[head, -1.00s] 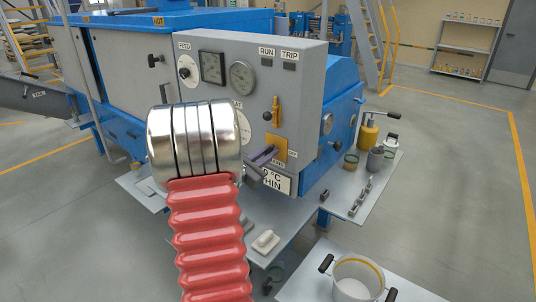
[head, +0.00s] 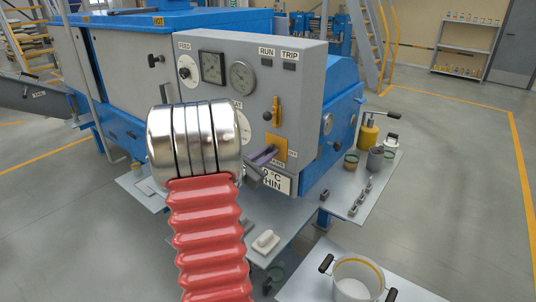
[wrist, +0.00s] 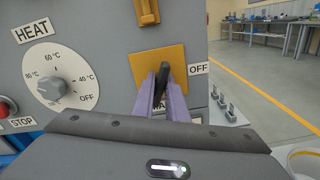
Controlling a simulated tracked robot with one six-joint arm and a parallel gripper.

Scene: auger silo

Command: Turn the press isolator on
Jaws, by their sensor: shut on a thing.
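The press isolator is a yellow plate (head: 279,143) with a black handle, low on the right of the grey control panel. In the wrist view the plate (wrist: 172,62) has an OFF label at its right, and the black handle (wrist: 163,72) stands close to upright. My gripper (head: 265,154) is at the plate in the head view. In the wrist view its two purple fingers (wrist: 163,97) are shut on the handle, one on each side. The handle's lower part and a label below it are partly hidden by the fingers.
A brass lever (head: 275,110) is just above the isolator. The HEAT dial (wrist: 53,85) and a red STOP button (wrist: 4,109) are to its left. A side shelf (head: 343,195) with a yellow can and small pots stands at the right. The floor farther right is clear.

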